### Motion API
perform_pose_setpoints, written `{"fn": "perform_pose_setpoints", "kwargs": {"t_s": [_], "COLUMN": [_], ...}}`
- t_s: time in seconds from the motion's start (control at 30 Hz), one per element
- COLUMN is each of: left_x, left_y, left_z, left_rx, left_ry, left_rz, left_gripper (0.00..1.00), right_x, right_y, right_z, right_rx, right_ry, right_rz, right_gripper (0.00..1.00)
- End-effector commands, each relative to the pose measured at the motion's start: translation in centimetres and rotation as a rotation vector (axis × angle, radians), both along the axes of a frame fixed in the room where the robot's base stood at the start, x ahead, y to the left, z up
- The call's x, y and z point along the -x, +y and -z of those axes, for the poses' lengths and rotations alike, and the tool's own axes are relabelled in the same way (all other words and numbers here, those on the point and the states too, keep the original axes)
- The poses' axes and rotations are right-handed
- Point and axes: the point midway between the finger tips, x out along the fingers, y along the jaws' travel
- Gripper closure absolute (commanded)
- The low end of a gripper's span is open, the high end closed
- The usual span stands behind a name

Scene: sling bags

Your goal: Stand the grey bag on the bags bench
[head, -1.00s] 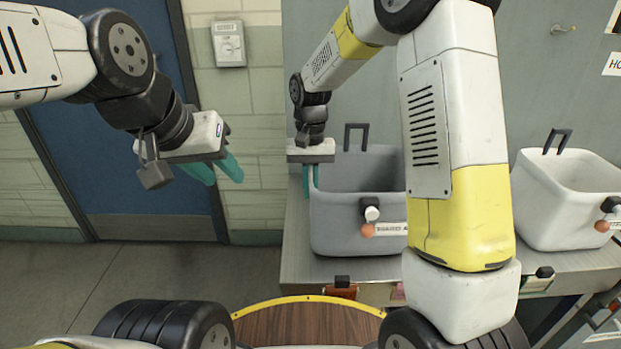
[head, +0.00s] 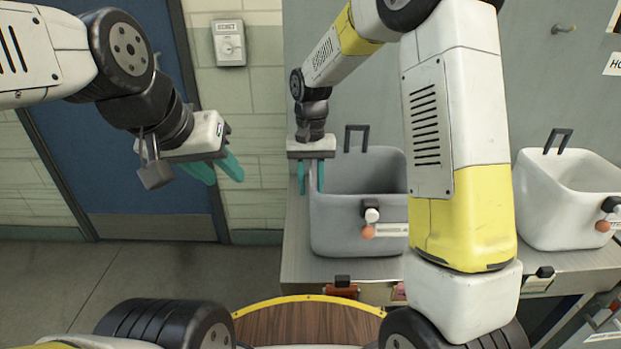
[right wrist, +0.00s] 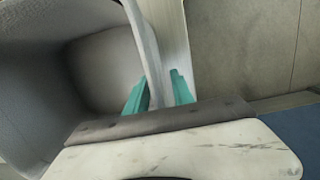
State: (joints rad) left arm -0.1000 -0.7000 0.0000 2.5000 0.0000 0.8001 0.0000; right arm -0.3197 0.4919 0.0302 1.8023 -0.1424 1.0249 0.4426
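The grey bag (head: 350,225), an open-topped tub shape with a dark handle at its back, stands upright on the metal bench (head: 295,262). My right gripper (head: 311,177) is at the bag's left wall, its teal fingers pointing down. In the right wrist view the right gripper (right wrist: 158,92) has one finger inside the bag and one outside, with the grey bag's wall (right wrist: 143,45) between them. A gap shows beside the outer finger, so it is open. My left gripper (head: 216,170) hangs empty and open in front of the blue door, away from the bag.
A white bag (head: 560,205) with a dark handle stands on the bench to the right. My right arm hides the space between the bags. A grey box (head: 229,43) hangs on the wall beside the blue door (head: 120,150). A hook (head: 563,29) is at upper right.

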Motion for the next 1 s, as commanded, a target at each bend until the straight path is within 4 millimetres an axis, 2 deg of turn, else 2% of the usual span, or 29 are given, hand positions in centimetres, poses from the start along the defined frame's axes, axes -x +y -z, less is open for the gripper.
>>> {"fn": "perform_pose_setpoints", "kwargs": {"t_s": [0.2,0.4,0.67,0.83,1.0], "left_x": [0.0,0.0,0.0,0.0,0.0], "left_y": [0.0,0.0,0.0,0.0,0.0], "left_z": [0.0,0.0,0.0,0.0,0.0], "left_rx": [0.0,0.0,0.0,0.0,0.0], "left_ry": [0.0,0.0,0.0,0.0,0.0], "left_rz": [0.0,0.0,0.0,0.0,0.0], "left_gripper": [0.64,0.64,0.64,0.64,0.64], "right_x": [-0.7,-1.1,-1.1,1.5,6.4], "right_y": [0.1,0.0,-0.4,-3.2,-7.3], "right_z": [-4.8,-8.6,-11.1,-14.2,-17.2], "right_rx": [-0.002,-0.001,-0.008,-0.058,-0.124], "right_ry": [-0.007,-0.004,-0.013,-0.1,-0.251], "right_rz": [-0.001,-0.001,0.0,-0.004,-0.015], "right_gripper": [0.71,0.71,0.71,0.71,0.71]}}
